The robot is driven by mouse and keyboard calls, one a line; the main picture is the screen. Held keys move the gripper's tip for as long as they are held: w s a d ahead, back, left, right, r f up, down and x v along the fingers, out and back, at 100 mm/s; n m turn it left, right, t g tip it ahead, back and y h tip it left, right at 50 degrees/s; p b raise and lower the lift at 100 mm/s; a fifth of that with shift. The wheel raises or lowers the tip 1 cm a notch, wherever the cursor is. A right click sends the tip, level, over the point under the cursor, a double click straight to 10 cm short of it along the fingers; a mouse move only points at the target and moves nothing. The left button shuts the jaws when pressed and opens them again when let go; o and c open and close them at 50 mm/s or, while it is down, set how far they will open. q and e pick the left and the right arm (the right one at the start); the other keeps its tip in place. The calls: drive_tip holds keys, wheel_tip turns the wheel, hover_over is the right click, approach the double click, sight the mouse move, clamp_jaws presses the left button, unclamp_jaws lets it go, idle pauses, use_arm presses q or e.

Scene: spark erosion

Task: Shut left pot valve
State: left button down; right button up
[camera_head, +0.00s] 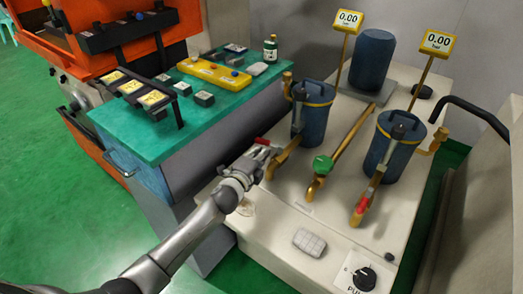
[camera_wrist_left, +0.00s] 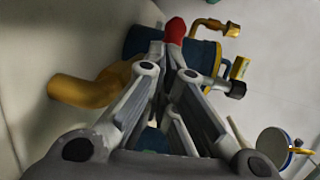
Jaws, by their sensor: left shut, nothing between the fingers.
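The left pot (camera_head: 313,112) is a blue cylinder with a yellow band and a dark clamp on the white bench. Its brass pipe (camera_head: 284,157) slopes down toward the front, and its valve has a red handle (camera_head: 263,141). My left gripper (camera_head: 262,155) is at this handle, shut and empty. In the left wrist view the red handle (camera_wrist_left: 175,30) shows just beyond the fingertips (camera_wrist_left: 172,58); I cannot tell whether they touch. The blue pot (camera_wrist_left: 145,42) and brass pipe (camera_wrist_left: 85,90) are partly hidden behind the fingers. My right gripper is not in view.
The right pot (camera_head: 392,147) has a red valve handle (camera_head: 362,205) pointing down its pipe. A green valve knob (camera_head: 322,164) sits between the pots. A pump dial (camera_head: 364,278) is at the front. A green-topped table (camera_head: 150,135) stands left of the bench.

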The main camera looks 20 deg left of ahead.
use_arm(q)
drive_tip(key=shift+w+d, duration=0.1)
drive_tip(key=shift+w, duration=0.45)
drive_tip(key=shift+r, duration=0.1)
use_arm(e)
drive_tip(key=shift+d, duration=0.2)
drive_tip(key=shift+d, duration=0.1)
use_arm(q)
drive_tip(key=shift+w+a, duration=0.4)
drive_tip(key=shift+w, duration=0.3)
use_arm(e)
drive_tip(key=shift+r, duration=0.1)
